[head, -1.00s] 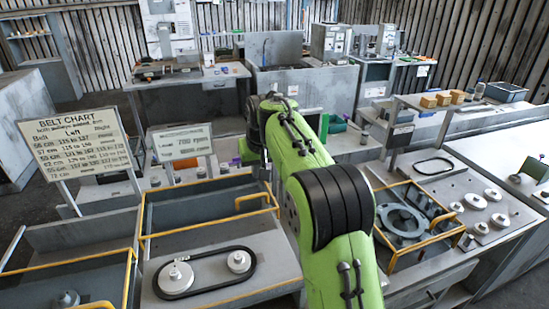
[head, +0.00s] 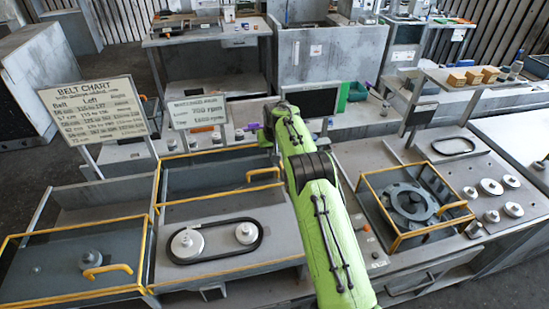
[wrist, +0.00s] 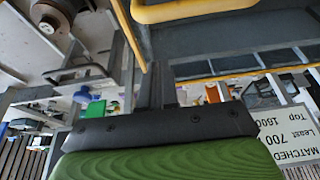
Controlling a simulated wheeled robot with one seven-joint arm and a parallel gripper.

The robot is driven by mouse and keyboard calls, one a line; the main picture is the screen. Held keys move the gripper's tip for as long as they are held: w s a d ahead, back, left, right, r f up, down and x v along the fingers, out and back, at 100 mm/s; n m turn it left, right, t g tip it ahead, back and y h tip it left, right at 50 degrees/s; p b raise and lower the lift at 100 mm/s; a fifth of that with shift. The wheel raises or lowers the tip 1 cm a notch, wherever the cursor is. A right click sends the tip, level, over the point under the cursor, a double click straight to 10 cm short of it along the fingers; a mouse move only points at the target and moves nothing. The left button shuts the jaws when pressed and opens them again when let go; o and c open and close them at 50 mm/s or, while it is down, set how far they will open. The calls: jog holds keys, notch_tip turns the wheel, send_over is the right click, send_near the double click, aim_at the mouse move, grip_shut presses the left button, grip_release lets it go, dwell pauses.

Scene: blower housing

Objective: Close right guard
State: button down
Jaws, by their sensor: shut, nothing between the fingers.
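The right guard (head: 218,179) is a grey panel with a yellow frame, standing raised behind the right bay. Its yellow handle (head: 263,172) is at its upper right; a yellow handle also shows at the top of the wrist view (wrist: 195,9). In the bay below, a black belt (head: 208,256) loops around two pale pulleys. My gripper (wrist: 163,78) is shut and empty, apart from the handle in the wrist view. In the head view my arm hides most of the fingers.
The left guard (head: 70,265) lies flat over the left bay. The belt chart (head: 98,110) and a smaller sign (head: 198,111) stand behind. To the right, a yellow-framed box (head: 388,218) surrounds a grey ring, with several pale discs beside it.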

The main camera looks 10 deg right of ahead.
jog(key=shift+s+f, duration=0.25)
jog(key=shift+s, duration=0.65)
jog(key=shift+s+f, duration=0.2)
jog(key=shift+s, duration=0.7)
